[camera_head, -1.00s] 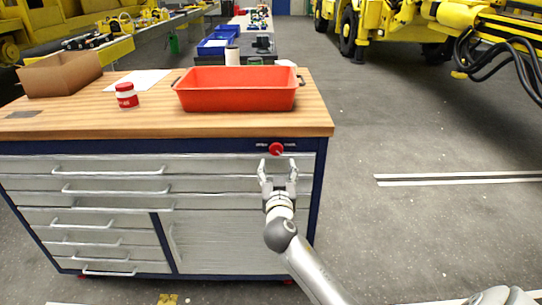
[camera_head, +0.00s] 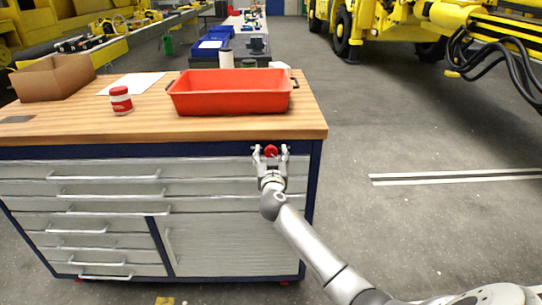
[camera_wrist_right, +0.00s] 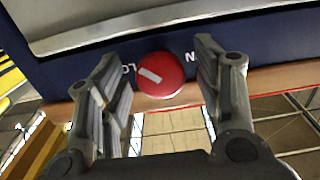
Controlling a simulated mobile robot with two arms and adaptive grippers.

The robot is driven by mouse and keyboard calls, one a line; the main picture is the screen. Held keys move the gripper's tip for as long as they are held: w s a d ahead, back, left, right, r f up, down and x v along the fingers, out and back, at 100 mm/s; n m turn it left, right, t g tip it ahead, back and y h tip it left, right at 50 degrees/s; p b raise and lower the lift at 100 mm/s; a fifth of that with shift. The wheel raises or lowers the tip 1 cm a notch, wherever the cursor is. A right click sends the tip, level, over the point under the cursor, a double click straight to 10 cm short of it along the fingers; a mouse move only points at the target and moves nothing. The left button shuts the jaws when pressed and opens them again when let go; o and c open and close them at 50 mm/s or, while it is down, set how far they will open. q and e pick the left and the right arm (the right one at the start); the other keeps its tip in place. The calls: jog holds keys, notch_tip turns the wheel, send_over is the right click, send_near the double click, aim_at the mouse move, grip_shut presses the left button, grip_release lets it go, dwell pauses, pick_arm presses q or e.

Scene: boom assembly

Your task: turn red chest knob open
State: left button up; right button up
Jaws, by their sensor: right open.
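The red knob (camera_head: 270,151) sits on the dark blue top rail of the tool chest (camera_head: 110,215), near its right corner. In the right wrist view the round red knob (camera_wrist_right: 160,75) carries a pale bar mark, tilted, with partly hidden white lettering on both sides. My right gripper (camera_head: 270,154) is open, its two fingers on either side of the knob. In the right wrist view the right gripper (camera_wrist_right: 165,85) shows gaps between the fingers and the knob. My left gripper is not in view.
On the wooden top stand a red tray (camera_head: 230,92), a white-and-red jar (camera_head: 121,101) and a cardboard box (camera_head: 53,78). Drawers with silver handles (camera_head: 104,177) lie below the knob. The grey floor (camera_head: 420,235) at right is free.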

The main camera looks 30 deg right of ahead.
jog(key=c, duration=1)
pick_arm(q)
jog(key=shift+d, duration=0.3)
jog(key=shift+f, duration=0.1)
pick_arm(e)
jog(key=shift+n, duration=0.3)
jog(key=shift+f+n, duration=0.1)
jog(key=shift+n, duration=0.8)
jog(key=n, duration=0.2)
jog(key=shift+n, duration=0.4)
jog(key=n, duration=0.2)
jog(key=shift+n, duration=0.3)
jog(key=n+p, duration=0.1)
jog(key=n, duration=0.2)
jog(key=shift+s+n, duration=0.1)
jog(key=shift+n, duration=0.3)
pick_arm(q)
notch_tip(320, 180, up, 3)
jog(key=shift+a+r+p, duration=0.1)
jog(key=shift+p, duration=0.9)
pick_arm(e)
jog(key=n, duration=0.6)
jog(key=shift+n, duration=0.3)
